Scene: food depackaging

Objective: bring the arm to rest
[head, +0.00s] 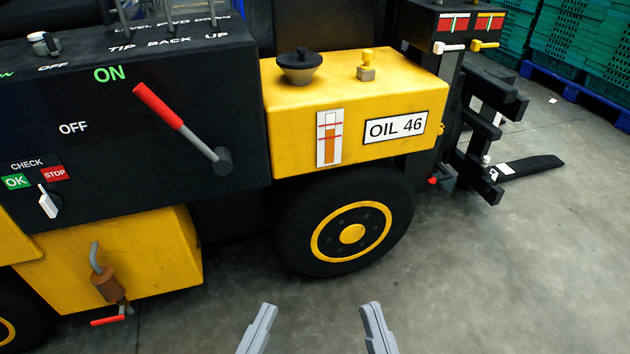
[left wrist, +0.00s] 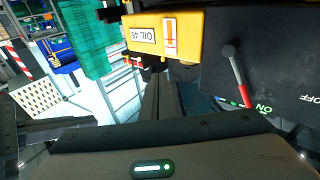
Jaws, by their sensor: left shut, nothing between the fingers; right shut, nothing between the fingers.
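My left gripper (head: 262,318) shows at the bottom middle of the head view, shut and empty, in front of the forklift and apart from it. In the left wrist view its dark fingers (left wrist: 160,98) lie together with nothing between them. My right gripper (head: 374,318) is to the right of it at the bottom edge, also shut and empty. Both arms behind the grippers are out of the head view. The red-handled lever (head: 172,115) on the black panel stands tilted up-left, its red end near the ON label; no gripper touches it. It also shows in the left wrist view (left wrist: 238,77).
The yellow oil housing (head: 290,135) and black wheel (head: 290,232) stand ahead. A small valve with a red handle (head: 108,321) sticks out low on the left. A fork (head: 530,167) extends at the right. Grey floor (head: 490,270) is free at the lower right. Green crates (head: 590,50) stand behind.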

